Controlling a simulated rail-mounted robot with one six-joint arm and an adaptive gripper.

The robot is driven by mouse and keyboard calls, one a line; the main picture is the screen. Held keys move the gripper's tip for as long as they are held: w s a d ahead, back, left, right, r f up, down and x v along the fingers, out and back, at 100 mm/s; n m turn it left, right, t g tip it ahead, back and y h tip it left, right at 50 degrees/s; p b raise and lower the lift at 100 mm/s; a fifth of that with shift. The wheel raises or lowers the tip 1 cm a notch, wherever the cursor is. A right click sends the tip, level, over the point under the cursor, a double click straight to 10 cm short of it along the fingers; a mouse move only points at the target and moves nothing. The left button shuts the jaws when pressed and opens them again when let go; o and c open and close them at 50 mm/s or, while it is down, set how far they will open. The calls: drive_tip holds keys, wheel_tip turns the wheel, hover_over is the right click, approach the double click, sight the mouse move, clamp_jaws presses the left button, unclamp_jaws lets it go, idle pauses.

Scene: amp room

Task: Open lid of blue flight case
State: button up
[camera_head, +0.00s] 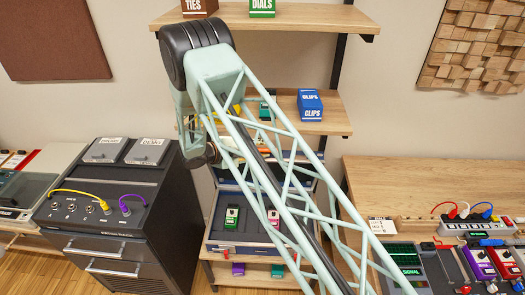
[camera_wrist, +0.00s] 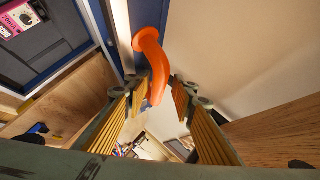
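The blue flight case (camera_head: 246,244) stands on a middle shelf in the head view, with small pedals in its dark interior. A blue-edged panel behind it, seemingly its lid (camera_head: 301,182), looks raised; my arm hides much of it. In the wrist view an orange curved handle (camera_wrist: 150,55) sticks out from a blue and silver edge (camera_wrist: 121,28). My gripper (camera_wrist: 158,86) is open, its ridged fingers on both sides of the handle's end. I cannot tell whether they touch it. My arm hides the fingers in the head view.
A pink pedal (camera_wrist: 19,14) lies in a dark interior in the wrist view. In the head view, a dark drawer cabinet (camera_head: 110,225) stands left of the case, a wooden bench (camera_head: 430,185) stands right, and a blue clips box (camera_head: 310,104) sits on the shelf above.

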idle(0.3)
drive_tip(key=v, duration=1.2)
idle(0.7)
